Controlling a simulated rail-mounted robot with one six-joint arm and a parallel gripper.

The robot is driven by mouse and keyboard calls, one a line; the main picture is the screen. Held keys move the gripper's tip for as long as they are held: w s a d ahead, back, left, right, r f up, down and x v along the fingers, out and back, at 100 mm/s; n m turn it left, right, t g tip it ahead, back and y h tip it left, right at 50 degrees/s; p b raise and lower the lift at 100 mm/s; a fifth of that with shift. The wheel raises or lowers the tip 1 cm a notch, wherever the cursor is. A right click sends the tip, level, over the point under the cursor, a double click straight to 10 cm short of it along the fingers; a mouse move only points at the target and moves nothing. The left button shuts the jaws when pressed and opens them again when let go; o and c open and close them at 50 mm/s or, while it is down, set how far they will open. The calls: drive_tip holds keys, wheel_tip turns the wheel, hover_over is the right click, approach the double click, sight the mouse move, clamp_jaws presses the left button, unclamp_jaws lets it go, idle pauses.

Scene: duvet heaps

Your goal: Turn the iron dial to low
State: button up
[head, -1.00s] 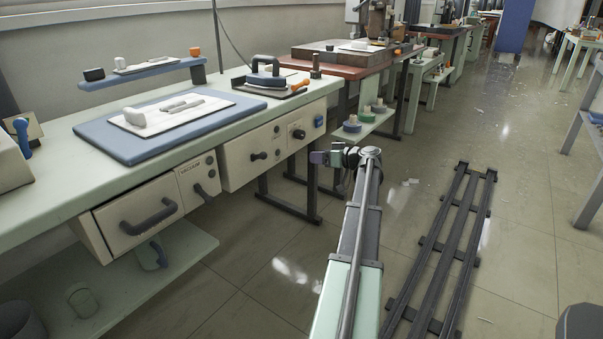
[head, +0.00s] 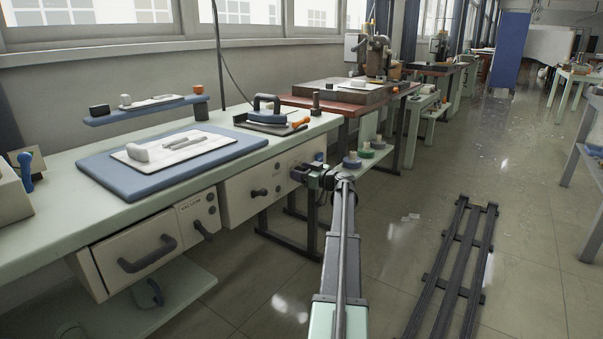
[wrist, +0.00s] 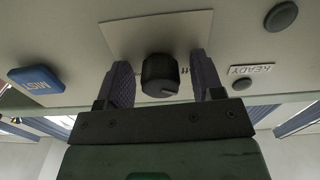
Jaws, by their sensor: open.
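The iron dial (wrist: 160,76) is a black round knob with a light pointer mark, on a pale plate of the bench's front panel. In the wrist view my gripper (wrist: 163,82) is open, with one purple ridged finger on each side of the dial. Gaps show between the fingers and the knob, and it does not look gripped. The lettering beside the dial is mostly hidden by a finger, so its setting cannot be read. In the head view my gripper (head: 303,174) is at the panel and covers the dial. The iron (head: 267,106) rests on its stand above.
A blue MIST button (wrist: 36,79) and a READY label (wrist: 250,70) flank the dial. A drawer with a dark handle (head: 147,254) and a smaller drawer handle (head: 258,192) project from the bench front. A blue pressing pad (head: 170,180) lies on top.

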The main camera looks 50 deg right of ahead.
drive_tip(key=c, duration=0.9)
drive_tip(key=shift+m, duration=0.4)
drive_tip(key=m, duration=1.1)
idle(0.4)
drive_tip(key=o, duration=0.9)
